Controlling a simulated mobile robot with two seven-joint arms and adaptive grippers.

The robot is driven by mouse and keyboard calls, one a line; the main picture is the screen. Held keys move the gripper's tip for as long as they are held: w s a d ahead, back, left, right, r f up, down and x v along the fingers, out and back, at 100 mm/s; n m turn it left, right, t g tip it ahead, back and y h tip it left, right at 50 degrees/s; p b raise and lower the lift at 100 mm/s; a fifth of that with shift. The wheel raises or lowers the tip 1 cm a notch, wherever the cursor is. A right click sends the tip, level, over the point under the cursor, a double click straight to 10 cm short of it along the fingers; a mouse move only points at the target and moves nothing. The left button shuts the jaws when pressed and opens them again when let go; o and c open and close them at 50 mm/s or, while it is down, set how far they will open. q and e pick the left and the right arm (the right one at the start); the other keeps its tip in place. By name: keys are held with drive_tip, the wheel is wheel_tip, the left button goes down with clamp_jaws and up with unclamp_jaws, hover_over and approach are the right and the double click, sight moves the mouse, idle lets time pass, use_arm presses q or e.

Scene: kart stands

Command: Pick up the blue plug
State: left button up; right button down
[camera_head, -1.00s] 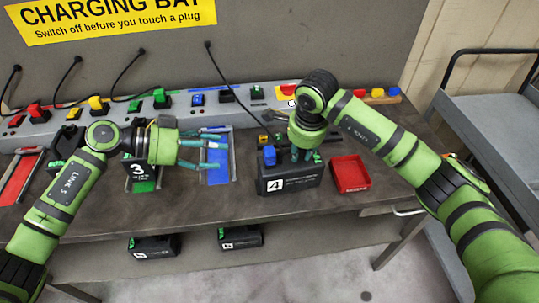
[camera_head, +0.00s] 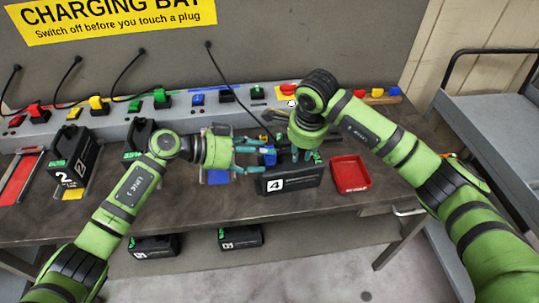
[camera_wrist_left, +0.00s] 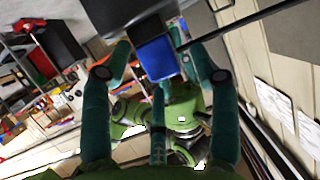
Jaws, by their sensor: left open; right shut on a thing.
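The blue plug (camera_head: 267,159) is at the left end of the black number 4 battery (camera_head: 296,179), partly hidden by my left fingers. My left gripper (camera_head: 270,157) is open, with its teal fingers reaching in from the left around the plug. In the left wrist view the blue plug (camera_wrist_left: 157,60) shows between the spread fingers. I cannot tell whether they touch it. My right gripper (camera_head: 307,154) points down at the right part of the battery and is shut on it. Its fingertips are partly hidden behind the battery.
A red tray (camera_head: 350,174) stands right of the battery. Behind is the grey charging strip (camera_head: 117,130) with coloured plugs and switches. The number 2 battery (camera_head: 75,165) stands at left. The front bench strip is clear.

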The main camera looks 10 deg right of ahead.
use_arm(q)
drive_tip(key=shift+d+f, duration=0.1)
drive_tip(key=c, duration=1.1)
drive_tip(key=shift+c, duration=0.2)
drive_tip(key=shift+r, duration=0.45)
clamp_jaws()
drive_tip(key=f+v, duration=0.2)
drive_tip(key=v, duration=0.6)
drive_tip(key=a+f+v, duration=0.1)
drive_tip(key=f+v, duration=0.1)
drive_tip(key=v, duration=0.7)
drive_tip(key=shift+a, duration=0.65)
drive_tip(key=shift+r, duration=0.1)
drive_tip(key=o, duration=1.5)
unclamp_jaws()
